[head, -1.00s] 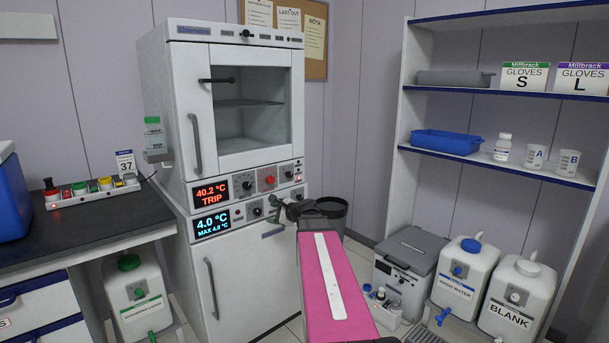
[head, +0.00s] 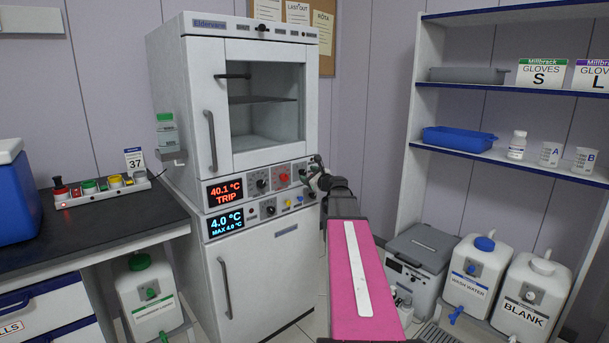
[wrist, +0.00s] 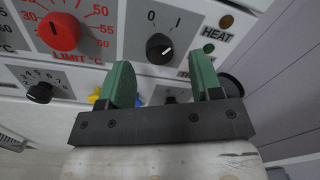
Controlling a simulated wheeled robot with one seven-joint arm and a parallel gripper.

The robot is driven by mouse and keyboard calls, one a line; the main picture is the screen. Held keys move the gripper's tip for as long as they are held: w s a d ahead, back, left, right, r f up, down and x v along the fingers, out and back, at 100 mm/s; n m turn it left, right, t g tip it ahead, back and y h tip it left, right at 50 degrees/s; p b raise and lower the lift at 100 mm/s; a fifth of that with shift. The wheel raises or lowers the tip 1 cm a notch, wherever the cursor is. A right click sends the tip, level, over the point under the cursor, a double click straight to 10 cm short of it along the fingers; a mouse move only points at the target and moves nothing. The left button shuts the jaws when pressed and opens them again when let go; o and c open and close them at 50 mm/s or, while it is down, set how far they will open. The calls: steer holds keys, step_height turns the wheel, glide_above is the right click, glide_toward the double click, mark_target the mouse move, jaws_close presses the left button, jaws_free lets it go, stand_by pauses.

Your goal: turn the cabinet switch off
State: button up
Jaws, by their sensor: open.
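In the head view my gripper (head: 312,172) is at the right end of the control panel and largely hides the switch there.
A red LIMIT °C knob (wrist: 58,32) is left of the switch. Below are another black knob (wrist: 40,92), yellow and blue buttons, and a lower display (head: 226,221) reading 4.0 °C. Shelves (head: 480,92) and white jugs (head: 470,275) stand to the right.

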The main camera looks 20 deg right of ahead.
mark_target(304, 173)
steer(key=x, duration=0.3)
steer(key=shift+w+a, duration=0.1)
steer(key=shift+w, duration=0.15)
steer(key=c, duration=0.9)
steer(key=shift+n, duration=0.3)
steer(key=n, duration=1.1)
steer(key=shift+f+y, duration=0.1)
steer(key=shift+y, duration=0.3)
steer(key=shift+n, duration=0.5)
